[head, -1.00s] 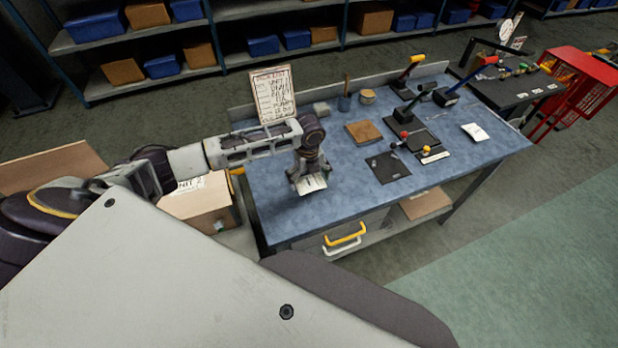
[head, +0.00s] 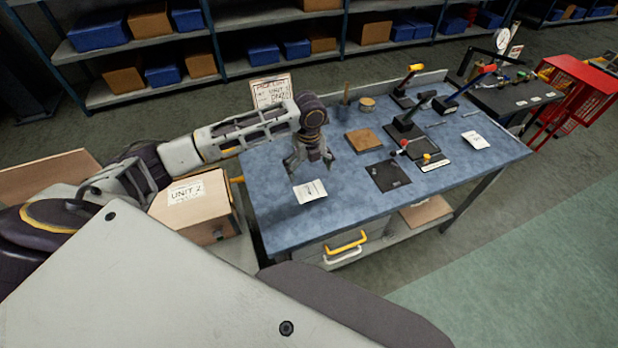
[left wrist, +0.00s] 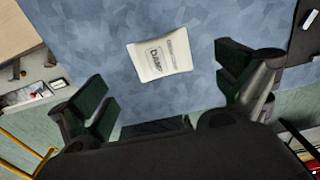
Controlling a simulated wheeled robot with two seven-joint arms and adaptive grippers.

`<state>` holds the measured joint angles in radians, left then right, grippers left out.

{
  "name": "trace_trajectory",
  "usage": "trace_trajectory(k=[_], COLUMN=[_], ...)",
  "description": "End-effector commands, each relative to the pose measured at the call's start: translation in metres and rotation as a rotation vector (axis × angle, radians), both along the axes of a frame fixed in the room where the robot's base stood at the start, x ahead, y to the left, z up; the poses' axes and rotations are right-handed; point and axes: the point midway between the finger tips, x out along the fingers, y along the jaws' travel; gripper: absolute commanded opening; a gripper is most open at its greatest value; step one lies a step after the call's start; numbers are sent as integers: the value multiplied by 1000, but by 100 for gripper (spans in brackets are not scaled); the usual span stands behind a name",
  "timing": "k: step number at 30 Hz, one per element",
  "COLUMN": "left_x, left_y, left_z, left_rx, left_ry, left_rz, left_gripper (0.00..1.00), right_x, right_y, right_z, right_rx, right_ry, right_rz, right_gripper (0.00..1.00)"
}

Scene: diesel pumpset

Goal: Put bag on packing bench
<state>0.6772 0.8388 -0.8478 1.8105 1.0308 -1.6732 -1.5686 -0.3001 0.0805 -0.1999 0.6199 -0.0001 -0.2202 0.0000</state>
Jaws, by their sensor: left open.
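A small white bag with dark print (head: 310,191) lies flat on the blue top of the packing bench (head: 350,205), near its front left part. It also shows in the left wrist view (left wrist: 161,60), on the blue surface ahead of the fingers. My left gripper (head: 308,168) is open and empty, above the bench and just behind the bag in the head view. In the left wrist view its two fingers (left wrist: 160,95) are wide apart, with the bag between and beyond them, not touched. My right gripper is not in view.
A pick list board (head: 271,91) stands at the bench's back left. A brown block (head: 364,138), a dark mat (head: 387,176) and coloured-handle tools occupy the middle and right. Another white packet (head: 475,140) lies at right. A box labelled UNIT 2 (head: 192,203) sits left of the bench.

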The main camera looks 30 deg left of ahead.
Motion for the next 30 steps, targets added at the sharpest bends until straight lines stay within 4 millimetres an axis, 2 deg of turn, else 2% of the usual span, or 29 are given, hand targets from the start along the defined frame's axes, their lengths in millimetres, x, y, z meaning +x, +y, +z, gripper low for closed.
trace_trajectory(k=[3,9,30], left_x=[0,0,0], left_y=[0,0,0], left_z=[15,30,33], left_rx=[1,1,1], left_ry=[-1,-1,1], left_rz=[0,0,0], left_gripper=[100,100,100], right_x=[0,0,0], right_y=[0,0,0], right_z=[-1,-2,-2], right_rx=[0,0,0], right_ry=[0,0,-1], right_rz=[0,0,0], right_gripper=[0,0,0])
